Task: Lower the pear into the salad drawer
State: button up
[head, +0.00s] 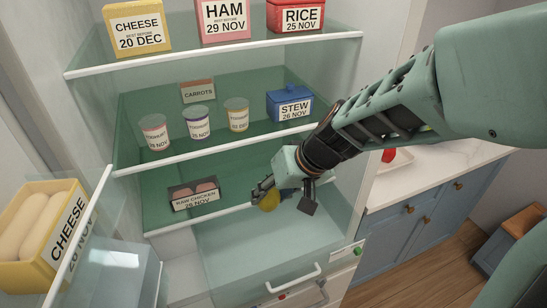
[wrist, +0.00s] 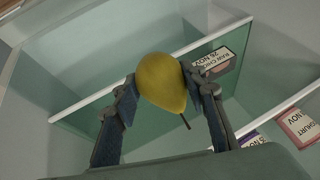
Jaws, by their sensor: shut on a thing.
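The yellow pear (head: 269,201) is held between the fingers of my gripper (head: 285,201), which is shut on it. In the wrist view the pear (wrist: 162,82) sits between both fingers (wrist: 160,88), its stem pointing to the lower right. The clear salad drawer (head: 250,243) is at the bottom of the fridge and appears pulled out, with a white handle (head: 293,279) on its front. In the head view my gripper and the pear are above the drawer's back part, near the lowest shelf's front edge. The exact height gap is hard to tell.
A raw chicken pack (head: 194,194) lies on the lowest shelf, left of my gripper. Yoghurt pots (head: 197,122) and a blue stew box (head: 290,104) stand on the shelf above. The fridge door holds a yellow cheese box (head: 42,232) at left. A counter (head: 440,165) stands at right.

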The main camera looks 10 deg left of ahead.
jog(key=shift+s+a+r, duration=0.15)
jog(key=shift+s+a, duration=0.15)
jog(key=shift+a, duration=0.25)
jog(key=shift+s+a+r, duration=0.15)
jog(key=shift+s+a, duration=0.15)
jog(key=shift+a, duration=0.25)
jog(key=shift+s+a+n, duration=0.1)
jog(key=shift+a+n, duration=0.05)
jog(key=shift+n, duration=0.15)
jog(key=shift+f+b, duration=0.35)
jog(key=shift+b, duration=0.1)
notch_tip(320, 180, down, 9)
jog(key=b, duration=0.6)
jog(key=shift+f, duration=0.15)
jog(key=shift+a, duration=0.1)
jog(key=shift+a, duration=0.25)
jog(key=shift+f+b, duration=0.1)
jog(key=shift+b, duration=0.25)
jog(key=shift+f+b, duration=7.6)
jog(key=shift+b, duration=0.95)
